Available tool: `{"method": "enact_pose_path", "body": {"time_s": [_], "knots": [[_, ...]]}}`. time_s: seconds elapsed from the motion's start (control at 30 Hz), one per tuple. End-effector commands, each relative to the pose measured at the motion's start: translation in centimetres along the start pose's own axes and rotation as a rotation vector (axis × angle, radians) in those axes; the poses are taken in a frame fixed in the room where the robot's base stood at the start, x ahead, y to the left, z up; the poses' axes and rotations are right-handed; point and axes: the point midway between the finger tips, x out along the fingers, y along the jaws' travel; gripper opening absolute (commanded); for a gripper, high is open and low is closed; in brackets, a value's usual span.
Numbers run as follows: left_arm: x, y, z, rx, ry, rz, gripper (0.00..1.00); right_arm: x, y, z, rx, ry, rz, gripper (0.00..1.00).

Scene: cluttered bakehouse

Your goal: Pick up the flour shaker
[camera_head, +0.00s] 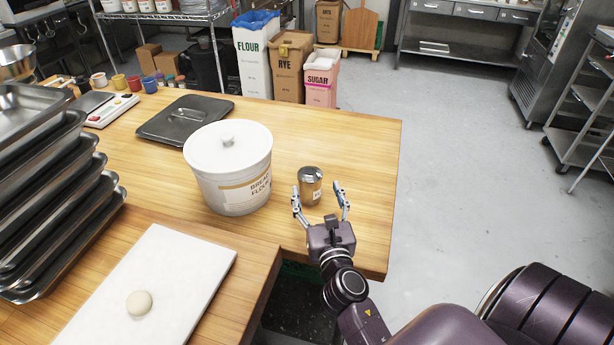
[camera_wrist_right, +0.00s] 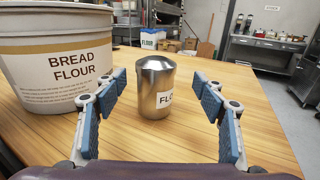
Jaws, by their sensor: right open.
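The flour shaker (camera_head: 310,186) is a small metal can with a domed lid, upright on the wooden table near its right end. In the right wrist view the shaker (camera_wrist_right: 156,88) shows a white label reading "FLO", the rest of the word turned out of sight. My right gripper (camera_head: 321,195) is open, its fingers pointing at the shaker. In the right wrist view the blue finger pads (camera_wrist_right: 161,113) stand on either side of the line to the shaker, which is a little beyond the tips. Nothing is between the pads. My left gripper is not in view.
A large white bread flour tub (camera_head: 229,165) stands close left of the shaker and the left finger. A dark tray lid (camera_head: 185,119) lies behind it. A white board (camera_head: 185,262) with a dough ball (camera_head: 139,303) is at the front left. The table right of the shaker is clear.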

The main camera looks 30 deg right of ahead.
Motion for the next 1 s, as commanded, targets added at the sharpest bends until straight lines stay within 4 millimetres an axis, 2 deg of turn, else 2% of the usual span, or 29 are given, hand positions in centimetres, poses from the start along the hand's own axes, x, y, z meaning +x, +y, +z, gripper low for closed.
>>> {"method": "enact_pose_path", "body": {"time_s": [0.13, 0.3, 0.4, 0.53, 0.63, 0.8, 0.9, 1.0], "knots": [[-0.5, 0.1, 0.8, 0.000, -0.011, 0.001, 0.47, 1.6, 0.0, 0.2, 0.000, -0.001, 0.000, 0.64], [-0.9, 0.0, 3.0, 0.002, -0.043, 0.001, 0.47, 3.1, 0.2, 0.1, 0.002, -0.001, -0.001, 0.64], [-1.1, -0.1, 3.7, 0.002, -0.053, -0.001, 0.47, 4.5, 0.5, -0.1, 0.003, -0.001, -0.001, 0.64], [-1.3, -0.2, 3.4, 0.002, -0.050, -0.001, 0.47, 6.3, 0.7, -0.1, 0.001, -0.001, -0.001, 0.64], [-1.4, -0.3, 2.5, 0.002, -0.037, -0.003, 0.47, 7.2, 0.6, -0.2, 0.000, -0.001, -0.001, 0.64], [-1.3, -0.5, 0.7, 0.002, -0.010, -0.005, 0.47, 7.5, 0.6, -0.3, 0.000, -0.001, -0.001, 0.64], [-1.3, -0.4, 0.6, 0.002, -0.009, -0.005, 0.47, 7.5, 0.6, -0.3, 0.000, -0.001, -0.001, 0.64], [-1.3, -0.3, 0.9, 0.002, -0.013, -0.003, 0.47, 7.5, 0.6, -0.3, 0.000, -0.001, -0.001, 0.55]]}}
